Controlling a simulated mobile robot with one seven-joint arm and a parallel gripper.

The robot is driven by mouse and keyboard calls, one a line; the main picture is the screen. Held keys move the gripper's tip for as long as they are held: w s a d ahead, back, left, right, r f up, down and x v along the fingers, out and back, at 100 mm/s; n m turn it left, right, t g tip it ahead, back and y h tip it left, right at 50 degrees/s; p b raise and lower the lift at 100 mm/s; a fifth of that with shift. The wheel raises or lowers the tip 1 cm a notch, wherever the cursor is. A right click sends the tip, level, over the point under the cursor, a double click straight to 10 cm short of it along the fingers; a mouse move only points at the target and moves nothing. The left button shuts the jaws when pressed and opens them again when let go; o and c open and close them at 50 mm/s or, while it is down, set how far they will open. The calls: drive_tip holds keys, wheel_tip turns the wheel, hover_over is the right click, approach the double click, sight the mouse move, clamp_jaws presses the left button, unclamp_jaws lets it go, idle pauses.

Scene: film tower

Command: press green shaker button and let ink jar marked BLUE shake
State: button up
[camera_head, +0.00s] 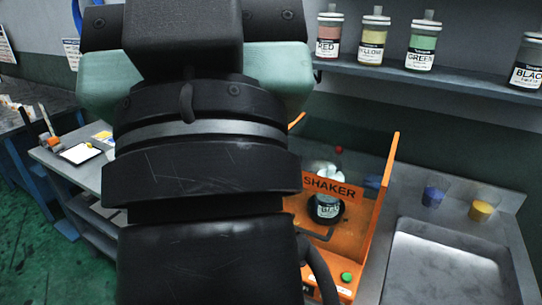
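The orange shaker (391,165), labelled SHAKER, stands on the worktop right of my arm. An ink jar (328,211) sits upright inside it, behind the orange front bar. My black arm fills the middle of the view and hides the shaker's left side. My gripper's fingers are not visible.
A shelf (440,82) above holds jars marked RED, YELLOW, GREEN and BLAC. A blue-filled cup (432,196) and a yellow-filled cup (480,210) stand right of the shaker, behind a grey basin (440,270). A tablet (80,153) lies on the left worktop.

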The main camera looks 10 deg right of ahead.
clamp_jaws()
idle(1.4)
